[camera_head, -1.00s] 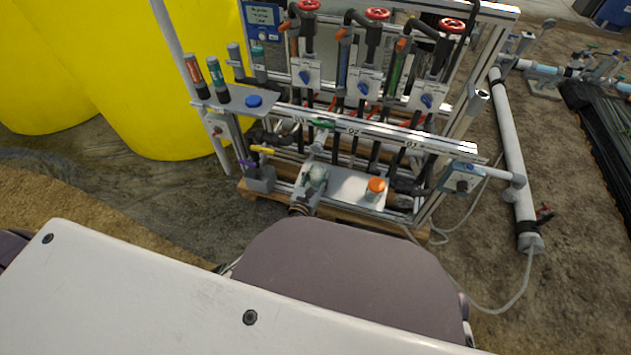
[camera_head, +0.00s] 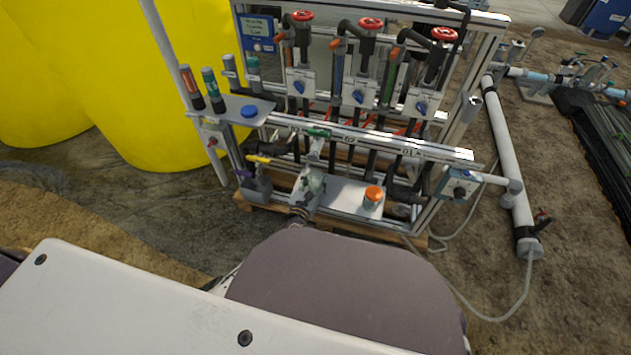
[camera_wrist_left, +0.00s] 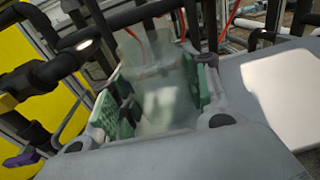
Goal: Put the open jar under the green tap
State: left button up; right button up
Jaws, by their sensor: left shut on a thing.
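A clear, pale jar (camera_head: 313,181) is held in my left gripper (camera_head: 304,192), low at the front of the skid. In the left wrist view the jar (camera_wrist_left: 165,85) stands between the green finger pads of the gripper (camera_wrist_left: 158,100), which are shut on it; no lid shows on it. The green tap (camera_head: 318,132) is on the front rail, just above and behind the jar in the head view. I cannot tell whether the jar is directly below its outlet. My right gripper is out of view.
An orange-capped container (camera_head: 373,196) stands on the grey shelf (camera_head: 342,197) right of the jar. A yellow tap (camera_head: 259,158) and purple tap (camera_head: 243,172) are at left. A blue-topped item (camera_head: 249,111) sits on the upper left ledge. Black pipes run close behind the jar.

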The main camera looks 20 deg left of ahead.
pick_arm(q)
jog(key=shift+f+b, duration=0.35)
jog(key=shift+b, duration=0.05)
dwell(0.5)
jog(key=o, duration=1)
jog(key=s+a, duration=0.1)
jog(key=s, duration=1.1)
jog(key=shift+r, duration=0.3)
dwell(0.4)
